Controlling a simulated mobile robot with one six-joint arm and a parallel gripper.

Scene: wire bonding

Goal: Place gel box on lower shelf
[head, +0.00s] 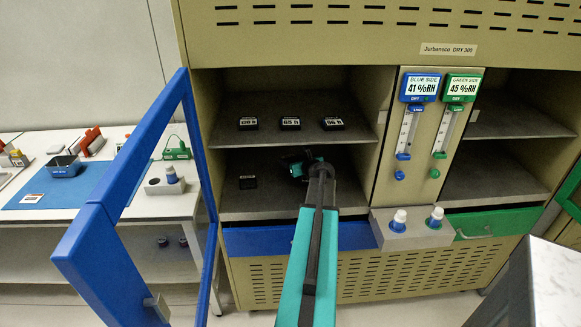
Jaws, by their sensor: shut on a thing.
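My gripper (299,167) is inside the left, blue-side bay of the dry cabinet, in the lower compartment, at the end of my teal arm. It is shut on the gel box, which I can hardly make out against the dark gripper and shadow. The lower shelf (262,206) is a grey plate below the gripper. I cannot tell whether the held box touches it.
Three labelled dark boxes (290,123) stand on the upper shelf (222,137). The blue-framed door (107,205) is swung open at the left. A humidity panel (420,187) walls the bay's right side. A grey holder (399,236) with two capped bottles juts out in front.

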